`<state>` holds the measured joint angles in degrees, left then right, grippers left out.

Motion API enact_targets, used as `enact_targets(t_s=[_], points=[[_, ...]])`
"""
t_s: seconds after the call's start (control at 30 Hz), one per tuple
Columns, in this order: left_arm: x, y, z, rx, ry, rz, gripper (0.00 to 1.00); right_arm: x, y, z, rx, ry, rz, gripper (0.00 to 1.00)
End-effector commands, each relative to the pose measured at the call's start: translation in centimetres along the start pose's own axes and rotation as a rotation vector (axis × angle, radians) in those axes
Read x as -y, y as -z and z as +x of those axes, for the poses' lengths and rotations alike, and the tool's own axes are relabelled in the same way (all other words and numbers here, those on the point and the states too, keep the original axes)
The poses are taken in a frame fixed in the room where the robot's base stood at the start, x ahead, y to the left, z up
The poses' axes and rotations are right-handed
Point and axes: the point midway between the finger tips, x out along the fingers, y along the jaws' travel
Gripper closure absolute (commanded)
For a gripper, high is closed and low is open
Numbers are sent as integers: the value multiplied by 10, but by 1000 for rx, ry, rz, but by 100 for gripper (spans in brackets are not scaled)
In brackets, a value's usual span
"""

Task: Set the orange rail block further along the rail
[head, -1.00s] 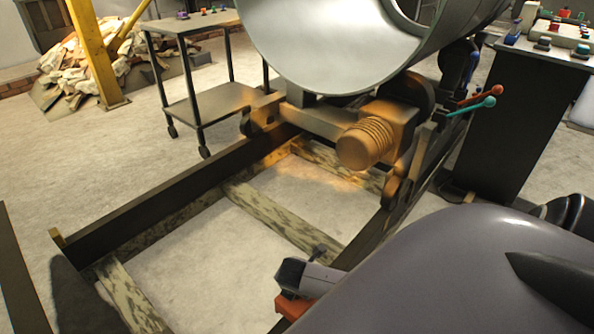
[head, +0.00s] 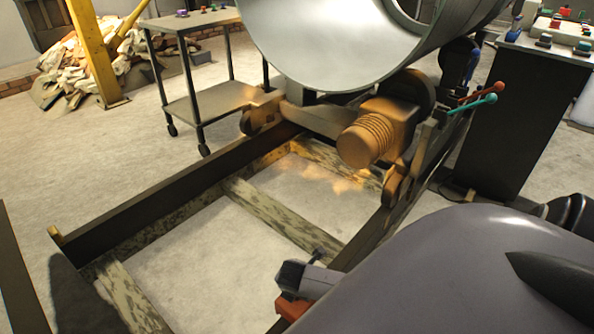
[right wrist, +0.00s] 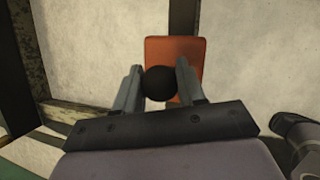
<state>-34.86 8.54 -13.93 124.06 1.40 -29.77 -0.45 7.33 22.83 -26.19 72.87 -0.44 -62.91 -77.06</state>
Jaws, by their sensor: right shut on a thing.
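The orange rail block (right wrist: 176,58) is a flat orange piece with a round black knob (right wrist: 159,83). My right gripper (right wrist: 159,84) is shut on this knob, one grey finger on each side of it. In the head view the orange block shows partly at the bottom centre (head: 291,308), with my right gripper (head: 305,278) over it. The dark rail (head: 385,222) runs from the machine toward the block; in the right wrist view it shows beyond the block (right wrist: 182,15). Whether the block rests on the rail or is just above it, I cannot tell. My left gripper is not in view.
A large grey drum (head: 310,40) sits over orange-brown rollers and a motor (head: 365,140). Levers with red and teal knobs (head: 491,98) stand at its right, near a dark control cabinet (head: 515,120). A cart (head: 205,98) stands at the back. Pale crosspieces (head: 290,220) join the rails.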

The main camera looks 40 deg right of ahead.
Motion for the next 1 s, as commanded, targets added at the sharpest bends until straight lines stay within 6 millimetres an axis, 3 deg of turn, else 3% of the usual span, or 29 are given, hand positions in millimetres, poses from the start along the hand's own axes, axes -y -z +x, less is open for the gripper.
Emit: enact_targets(t_s=[1.0], points=[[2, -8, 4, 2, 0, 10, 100, 0, 4, 13, 2, -5, 1, 100]])
